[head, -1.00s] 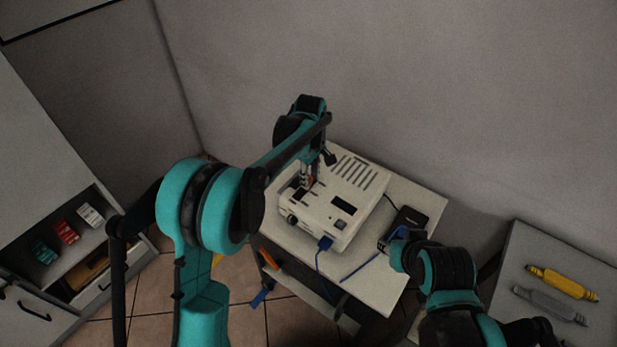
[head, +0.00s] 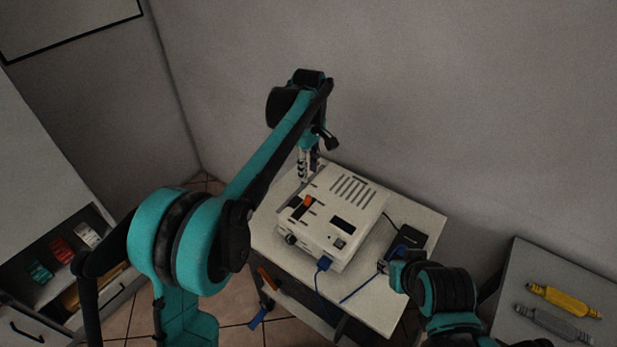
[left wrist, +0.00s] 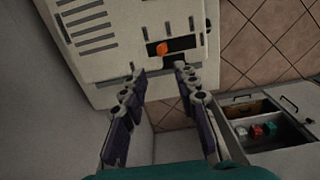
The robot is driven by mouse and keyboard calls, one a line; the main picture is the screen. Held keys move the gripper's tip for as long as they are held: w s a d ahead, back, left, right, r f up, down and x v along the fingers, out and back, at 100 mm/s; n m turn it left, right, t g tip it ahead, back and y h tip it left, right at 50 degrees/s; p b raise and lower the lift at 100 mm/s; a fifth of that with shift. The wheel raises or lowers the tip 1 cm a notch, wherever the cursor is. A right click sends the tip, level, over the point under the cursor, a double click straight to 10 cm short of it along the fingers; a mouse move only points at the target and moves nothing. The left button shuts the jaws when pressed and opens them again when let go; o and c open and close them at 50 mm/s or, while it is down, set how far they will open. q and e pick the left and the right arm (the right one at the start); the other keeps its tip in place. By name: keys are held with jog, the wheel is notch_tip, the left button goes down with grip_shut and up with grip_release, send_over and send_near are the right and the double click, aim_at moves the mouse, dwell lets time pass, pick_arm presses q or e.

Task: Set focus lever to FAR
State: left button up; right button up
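The white boxy device (head: 347,208) sits on a small white table. Its orange lever (head: 307,201) stands on the top face near the left edge. My left gripper (head: 306,178) is over the device's far left edge, apart from the lever. In the left wrist view its two fingers (left wrist: 160,71) are spread with nothing between them. My right gripper (head: 385,267) is low over the table's right part, beside a black box; its fingers are too small to judge.
A blue plug (head: 325,263) with a blue cable is at the device's front. The black box (head: 412,239) lies at the table's right. A side surface holds yellow (head: 563,300) and grey (head: 552,324) tools. A shelf unit with small boxes (head: 62,250) stands left.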

pick_arm(q)
jog(key=shift+r, duration=0.1)
jog(key=c, duration=0.4)
jog(key=shift+f, duration=0.25)
grip_shut()
jog(key=n+t+h+p, duration=0.2)
jog(key=n+t+h, duration=0.25)
jog(key=n, duration=0.35)
send_near(308, 201)
jog(key=shift+w+d+f+g, duration=0.1)
jog(key=shift+w+f+g, duration=0.35)
jog(key=shift+w+f, duration=0.25)
jog(key=s+n+t, duration=0.1)
jog(key=s+a+n+h, duration=0.1)
jog(key=s+a+n+t+p, duration=0.1)
jog(key=n, duration=0.1)
jog(key=shift+s+f+t, duration=0.2)
jog(key=shift+s+t, duration=0.1)
jog(key=s+a+r+n+t, duration=0.2)
jog(key=s+a+n+t, duration=0.1)
jog(key=s+n, duration=0.35)
jog(key=shift+t+h, duration=0.3)
jog(key=shift+h, duration=0.15)
jog(key=b+x, duration=0.3)
jog(key=x, duration=1)
jog(key=shift+w+d, duration=0.1)
jog(key=shift+d, duration=0.1)
jog(key=shift+w+d, duration=0.2)
jog(key=shift+w, duration=0.1)
